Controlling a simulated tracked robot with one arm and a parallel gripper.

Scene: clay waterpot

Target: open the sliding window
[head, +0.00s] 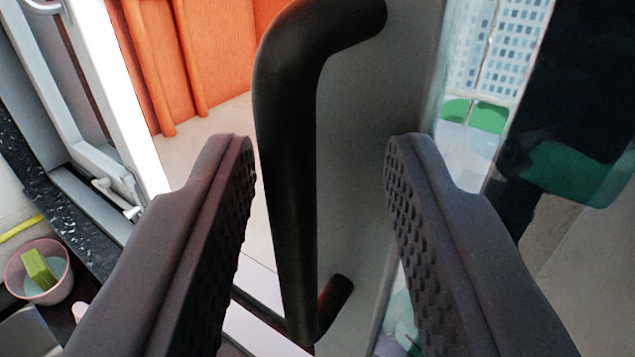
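The sliding window's black bar handle (287,170) stands close in front of me in the middle of the head view. It is fixed to a grey frame (365,150) of the window. My gripper (320,150) is open, with one dark ridged finger on each side of the handle's upright bar. Clear gaps show between the bar and both fingers, wider on the right. The lower end of the handle bends back toward the frame near the bottom of the view. Glass with a blurred city view (500,50) lies right of the frame.
A white window frame (115,95) stands at the left, above a dark speckled sill (45,200). A pink cup (62,285) with a green sponge (38,268) sits at the lower left. Orange panels (215,60) show behind the handle.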

